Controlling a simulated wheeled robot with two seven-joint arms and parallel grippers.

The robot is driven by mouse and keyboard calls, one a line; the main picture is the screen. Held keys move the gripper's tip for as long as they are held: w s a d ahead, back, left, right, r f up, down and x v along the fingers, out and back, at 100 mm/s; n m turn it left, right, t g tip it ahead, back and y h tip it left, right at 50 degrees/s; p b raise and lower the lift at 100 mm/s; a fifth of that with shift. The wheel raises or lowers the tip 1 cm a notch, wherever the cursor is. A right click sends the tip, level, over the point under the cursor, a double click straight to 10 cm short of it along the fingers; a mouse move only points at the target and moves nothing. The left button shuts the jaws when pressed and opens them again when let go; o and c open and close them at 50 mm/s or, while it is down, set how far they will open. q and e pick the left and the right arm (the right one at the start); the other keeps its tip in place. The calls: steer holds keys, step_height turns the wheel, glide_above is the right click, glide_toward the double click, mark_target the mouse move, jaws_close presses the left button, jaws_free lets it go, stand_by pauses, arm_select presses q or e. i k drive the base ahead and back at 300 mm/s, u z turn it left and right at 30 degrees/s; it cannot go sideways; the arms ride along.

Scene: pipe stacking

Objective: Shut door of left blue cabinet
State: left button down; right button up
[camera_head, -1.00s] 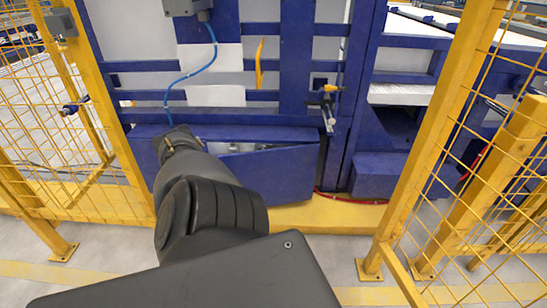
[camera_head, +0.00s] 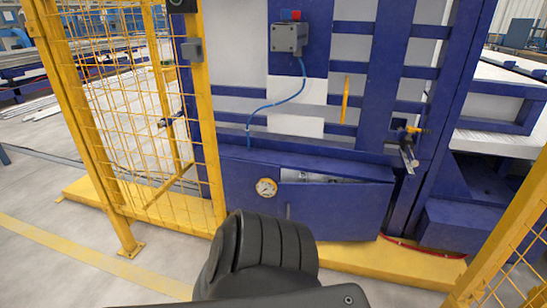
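The low blue cabinet (camera_head: 240,178) stands under the blue frame, with a round gauge (camera_head: 266,187) on its front. Its blue door (camera_head: 338,212) is right of the gauge and stands slightly ajar. A narrow gap (camera_head: 318,177) above the door's top edge shows pale contents inside. A small vertical handle is near the door's left edge. A dark arm link (camera_head: 262,250) of mine rises from the bottom and covers the floor and edging left of the door. Neither gripper shows.
A yellow mesh fence (camera_head: 208,130) stands left of the cabinet, and another yellow fence (camera_head: 505,235) is at the right. A yellow base edge (camera_head: 345,261) runs below the door. Open grey floor lies at left.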

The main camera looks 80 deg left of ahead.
mark_target(344, 211)
steer(key=i, duration=0.35)
steer(key=u, duration=1.6)
